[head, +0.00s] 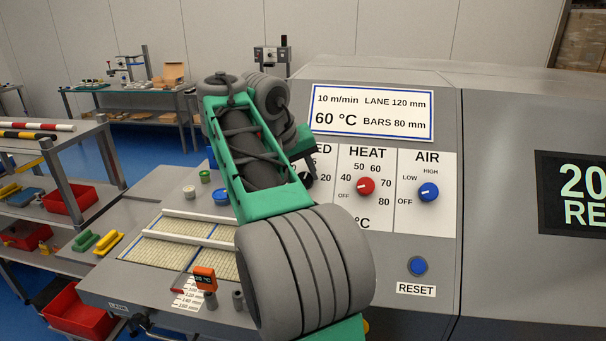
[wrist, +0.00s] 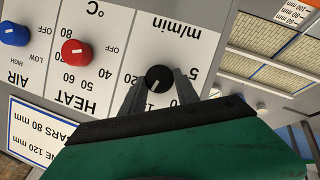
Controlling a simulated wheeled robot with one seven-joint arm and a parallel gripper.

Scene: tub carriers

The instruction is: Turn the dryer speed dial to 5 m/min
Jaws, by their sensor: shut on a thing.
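The black dryer speed dial (wrist: 159,77) shows in the wrist view, upside down, on the white panel marked m/min. Its pale pointer mark leans down and left in that view, away from the 5, which stands right of the dial. A numeral below the dial is partly covered. My gripper (wrist: 160,84) is shut on the dial, one finger on each side. In the head view my arm covers most of the speed scale, and the fingertips are hidden. The display (head: 372,112) reads 10 m/min and 60 °C.
The red heat knob (head: 366,187) and blue air knob (head: 428,191) sit to the right of the speed dial. A blue reset button (head: 418,266) is below them. A slatted lane bed (head: 180,252) lies left of the panel, with small cups nearby.

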